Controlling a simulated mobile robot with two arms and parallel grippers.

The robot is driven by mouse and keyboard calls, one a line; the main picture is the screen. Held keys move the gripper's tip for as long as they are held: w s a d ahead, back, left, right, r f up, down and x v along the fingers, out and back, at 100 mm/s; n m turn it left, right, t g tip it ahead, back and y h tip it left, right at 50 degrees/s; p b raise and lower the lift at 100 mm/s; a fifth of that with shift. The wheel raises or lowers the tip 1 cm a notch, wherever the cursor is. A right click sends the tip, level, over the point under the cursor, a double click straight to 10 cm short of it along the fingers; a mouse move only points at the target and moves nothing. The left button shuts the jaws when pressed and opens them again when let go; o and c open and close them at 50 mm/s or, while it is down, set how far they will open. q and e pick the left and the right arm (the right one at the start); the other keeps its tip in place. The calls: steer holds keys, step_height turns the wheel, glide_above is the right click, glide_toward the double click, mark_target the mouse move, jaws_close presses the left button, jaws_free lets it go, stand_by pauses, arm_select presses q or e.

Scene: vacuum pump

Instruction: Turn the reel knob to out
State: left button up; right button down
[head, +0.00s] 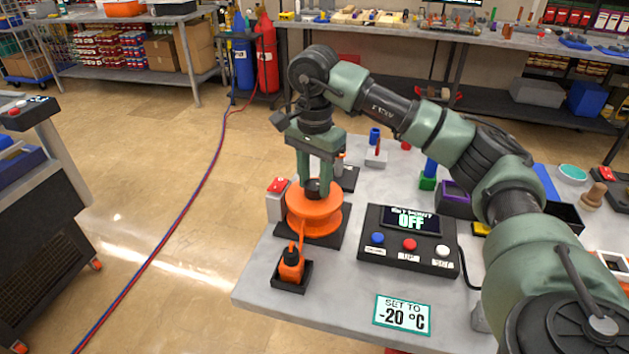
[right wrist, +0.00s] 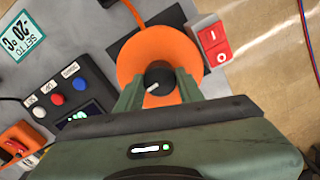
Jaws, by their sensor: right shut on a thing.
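The orange reel (head: 314,218) stands on a dark base near the table's left edge. It also shows in the right wrist view (right wrist: 130,60). Its black knob (right wrist: 158,75) is on top in the centre, with a white pointer mark toward the lower left in that view. My right gripper (head: 318,187) points down over the reel, and its two green fingers are shut on the knob, one on each side. The gripper hides much of the knob in the head view. No "out" label is readable. My left gripper is not in view.
A control box (head: 405,253) reading OFF, with blue, red and white buttons, stands right of the reel. A red switch box (head: 277,186) is close behind left. A "-20 °C" card (head: 402,315) lies near the front edge.

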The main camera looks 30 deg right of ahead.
steer(key=n, duration=0.4)
steer(key=shift+w+r+n, duration=0.1)
steer(key=shift+r+n, duration=0.05)
steer(key=shift+n, duration=0.15)
steer(key=n, duration=0.3)
steer(key=shift+n+b, duration=0.3)
steer(key=shift+b, duration=0.05)
steer(key=n, duration=0.4)
steer(key=shift+n, duration=2.2)
steer(key=shift+r+n, duration=0.1)
steer(key=shift+n, duration=0.2)
steer(key=c, duration=1)
jaws_free()
steer(key=shift+o, duration=0.5)
